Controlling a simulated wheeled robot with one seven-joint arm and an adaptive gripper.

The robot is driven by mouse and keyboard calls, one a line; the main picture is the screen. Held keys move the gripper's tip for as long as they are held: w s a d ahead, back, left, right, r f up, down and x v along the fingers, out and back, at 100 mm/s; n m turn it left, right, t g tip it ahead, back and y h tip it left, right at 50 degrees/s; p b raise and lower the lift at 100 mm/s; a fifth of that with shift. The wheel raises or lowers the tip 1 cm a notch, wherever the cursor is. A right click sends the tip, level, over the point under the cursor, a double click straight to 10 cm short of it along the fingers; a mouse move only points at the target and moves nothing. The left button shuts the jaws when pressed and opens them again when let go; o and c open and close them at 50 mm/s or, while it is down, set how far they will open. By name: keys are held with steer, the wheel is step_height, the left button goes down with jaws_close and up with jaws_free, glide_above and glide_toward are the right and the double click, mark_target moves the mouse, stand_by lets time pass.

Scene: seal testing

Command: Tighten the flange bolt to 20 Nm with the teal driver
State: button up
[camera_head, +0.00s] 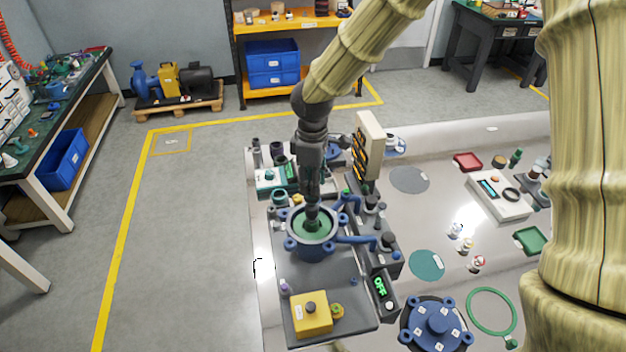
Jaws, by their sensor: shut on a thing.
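My gripper (312,208) points straight down into the blue flanged housing (296,246) on the grey bench plate. It is shut on a dark, slim thing whose lower end is over the green inner face (318,226) of the housing. I cannot make out whether this is the teal driver, or whether it touches a bolt. The flange bolt is not clearly visible. A teal block (268,180) with a white label and a small teal ring-shaped part (279,197) are behind and left of the housing.
A yellow box with a black button (311,318) is in front. A beige panel (368,145) rises behind. A blue flange (437,325) and green ring (491,312) lie right on the bench.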

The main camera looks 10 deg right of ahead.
steer(key=shift+f+b, duration=0.3)
steer(key=shift+f, duration=0.4)
stand_by(0.7)
steer(key=shift+f+p, duration=0.45)
steer(key=shift+p, duration=0.4)
stand_by(3.8)
steer(key=shift+r, duration=0.15)
steer(key=shift+r+p, duration=2.1)
steer(key=shift+r, duration=0.35)
